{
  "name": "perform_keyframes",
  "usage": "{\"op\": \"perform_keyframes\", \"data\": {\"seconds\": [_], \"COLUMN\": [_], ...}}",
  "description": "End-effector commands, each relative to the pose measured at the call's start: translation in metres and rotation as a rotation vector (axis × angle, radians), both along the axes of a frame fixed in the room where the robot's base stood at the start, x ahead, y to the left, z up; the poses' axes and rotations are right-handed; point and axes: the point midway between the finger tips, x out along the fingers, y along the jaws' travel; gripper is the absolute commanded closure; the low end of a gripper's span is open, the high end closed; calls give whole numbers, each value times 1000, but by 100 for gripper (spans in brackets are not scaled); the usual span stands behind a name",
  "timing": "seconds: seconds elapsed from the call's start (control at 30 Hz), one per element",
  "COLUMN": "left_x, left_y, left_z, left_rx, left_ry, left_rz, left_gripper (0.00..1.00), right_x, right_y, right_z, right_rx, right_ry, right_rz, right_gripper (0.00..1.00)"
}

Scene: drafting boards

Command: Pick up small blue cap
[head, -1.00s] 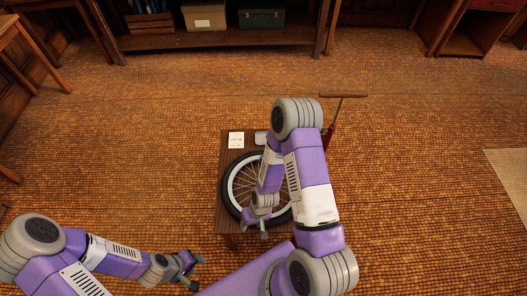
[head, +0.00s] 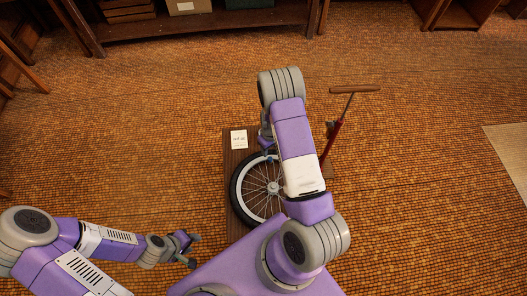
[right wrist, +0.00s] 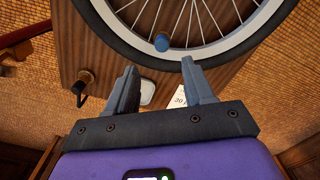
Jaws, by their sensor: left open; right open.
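The small blue cap (right wrist: 161,43) shows in the right wrist view, at the light rim of a spoked wheel (right wrist: 200,45). My right gripper (right wrist: 160,66) is open, with one finger on each side of the cap's line, and the cap lies just beyond the fingertips. Nothing is between the fingers. My left gripper (head: 194,248) is open and empty at the lower left, away from the wheel.
The wheel lies on a small wooden table (head: 236,160). A white paper card (head: 239,139) lies at its far left corner. A red floor pump (head: 333,135) stands right of the table. The right wrist view shows a grey item (right wrist: 147,92) and a dark hooked fitting (right wrist: 82,84).

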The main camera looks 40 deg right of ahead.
Motion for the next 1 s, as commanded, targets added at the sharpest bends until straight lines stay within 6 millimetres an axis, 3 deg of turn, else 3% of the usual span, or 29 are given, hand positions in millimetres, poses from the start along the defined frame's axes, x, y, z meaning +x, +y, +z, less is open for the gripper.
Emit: {"op": "perform_keyframes", "data": {"seconds": [0.27,0.5,0.77,0.83,1.0], "left_x": [-1,-1,0,0,0], "left_y": [0,0,0,0,0], "left_z": [-11,-26,-26,-26,-26], "left_rx": [0,0,0,0,0], "left_ry": [2,1,1,1,1], "left_rz": [0,1,0,0,0], "left_gripper": [57,57,57,57,57], "right_x": [-1,-1,-1,-1,-1], "right_y": [2,4,4,4,4], "right_z": [-29,-65,-70,-70,-70], "right_rx": [1,1,1,1,1], "right_ry": [1,1,-1,-1,-1], "right_rz": [-1,-2,-1,-1,-1], "right_gripper": [47,47,47,54,80]}}
